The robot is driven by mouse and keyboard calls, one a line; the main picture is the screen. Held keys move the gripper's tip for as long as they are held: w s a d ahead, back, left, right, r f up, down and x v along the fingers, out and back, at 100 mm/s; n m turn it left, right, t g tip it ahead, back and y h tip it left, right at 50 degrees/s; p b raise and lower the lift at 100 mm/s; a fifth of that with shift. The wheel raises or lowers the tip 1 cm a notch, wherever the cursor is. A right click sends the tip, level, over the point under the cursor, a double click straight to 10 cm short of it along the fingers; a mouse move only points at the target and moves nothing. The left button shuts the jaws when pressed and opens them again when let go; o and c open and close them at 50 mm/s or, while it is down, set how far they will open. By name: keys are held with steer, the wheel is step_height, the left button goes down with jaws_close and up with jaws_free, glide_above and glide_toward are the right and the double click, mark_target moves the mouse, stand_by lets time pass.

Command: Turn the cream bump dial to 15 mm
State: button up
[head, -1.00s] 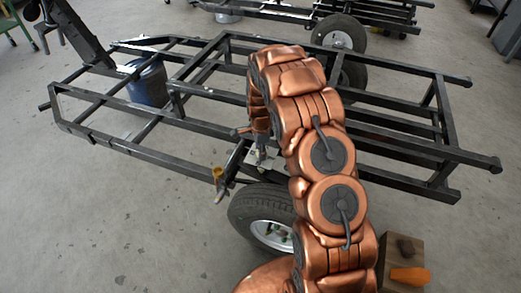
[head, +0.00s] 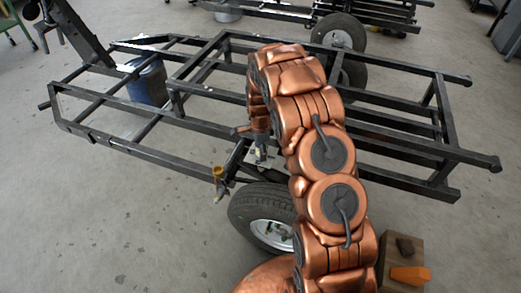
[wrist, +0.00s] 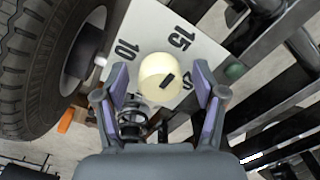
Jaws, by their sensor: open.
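The cream dial (wrist: 160,75) shows in the wrist view as a round knob with a short black mark, set on a pale plate (wrist: 206,48). The mark lies off the knob's centre, low and to the right. The plate reads 10 at upper left and 15 at upper right; another label at lower right is partly hidden by a finger. My gripper (wrist: 160,88) is open, its two purple-padded fingers on either side of the dial, with gaps visible between pads and knob. In the head view my copper arm hides the dial.
A tyre (wrist: 40,70) fills the left of the wrist view, and a coil spring (wrist: 132,118) sits below the dial. Black frame bars (head: 110,148) surround the arm in the head view. A wooden block (head: 402,248) with an orange piece stands at lower right.

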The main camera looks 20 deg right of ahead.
step_height(320, 180, up, 12)
stand_by(0.6)
steer(key=s+a+r+n+p, duration=0.25)
steer(key=s+r+p, duration=0.2)
steer(key=r, duration=0.35)
steer(key=s+a+r+n+p, duration=0.1)
steer(key=s+r+n+p, duration=0.3)
steer(key=r, duration=0.5)
steer(key=s+a+r+n+p, duration=0.2)
steer(key=s+r+n+p, duration=0.2)
steer(key=s+r, duration=0.5)
steer(key=s+a+r+n+g+p, duration=0.1)
steer(key=s+a+r+n+p, duration=0.2)
steer(key=s, duration=1)
steer(key=s+a+r+n+p, duration=0.3)
steer(key=s+r+n+p, duration=0.3)
steer(key=s+r+p, duration=0.5)
step_height(320, 180, up, 4)
steer(key=shift+s+a+f+n+g+p, duration=0.15)
steer(key=shift+a+n+g+p, duration=0.1)
steer(key=shift+n+g+p, duration=0.15)
